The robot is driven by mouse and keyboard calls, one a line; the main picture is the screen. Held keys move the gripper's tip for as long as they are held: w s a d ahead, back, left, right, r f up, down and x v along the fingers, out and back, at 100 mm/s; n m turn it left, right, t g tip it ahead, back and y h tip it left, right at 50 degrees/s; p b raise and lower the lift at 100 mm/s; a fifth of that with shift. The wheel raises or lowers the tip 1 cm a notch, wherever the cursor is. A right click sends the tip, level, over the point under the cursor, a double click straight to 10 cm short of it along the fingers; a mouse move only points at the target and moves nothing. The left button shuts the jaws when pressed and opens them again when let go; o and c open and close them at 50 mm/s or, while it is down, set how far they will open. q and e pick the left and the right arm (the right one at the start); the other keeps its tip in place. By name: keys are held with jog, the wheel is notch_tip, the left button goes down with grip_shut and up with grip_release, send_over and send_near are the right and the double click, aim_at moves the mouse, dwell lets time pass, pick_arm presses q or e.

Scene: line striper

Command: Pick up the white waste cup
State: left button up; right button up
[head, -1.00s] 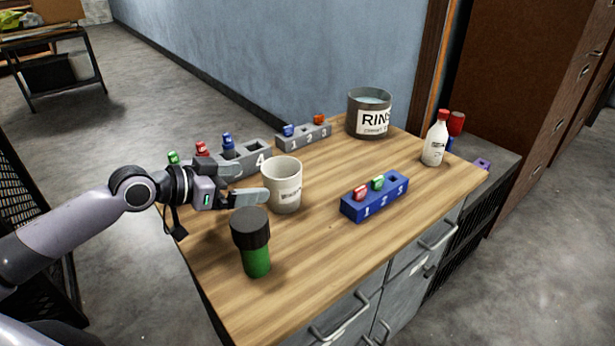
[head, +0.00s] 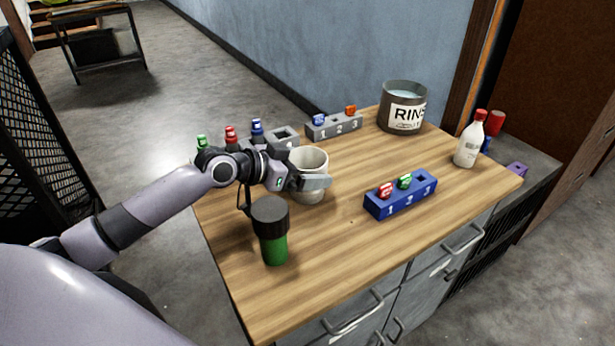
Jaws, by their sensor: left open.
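The white waste cup (head: 308,161) stands upright on the wooden worktop in the head view. My left gripper (head: 312,183) is at the cup's near left side, with a finger across the front of its lower part. The gripper is open, and the finger hides the cup's label. I cannot tell whether the fingers touch the cup. My right gripper is not in view.
A green bottle with a black cap (head: 271,232) stands close in front of my left gripper. A blue rack (head: 400,196) is to the right. Grey racks (head: 334,125), a RINSE pot (head: 402,108) and a white bottle (head: 469,143) stand farther back. The front right worktop is clear.

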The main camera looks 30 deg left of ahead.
pick_arm(q)
jog(key=shift+w+d+f, duration=0.1)
jog(key=shift+w+d, duration=0.05)
jog(key=shift+w, duration=0.1)
jog(key=c, duration=0.8)
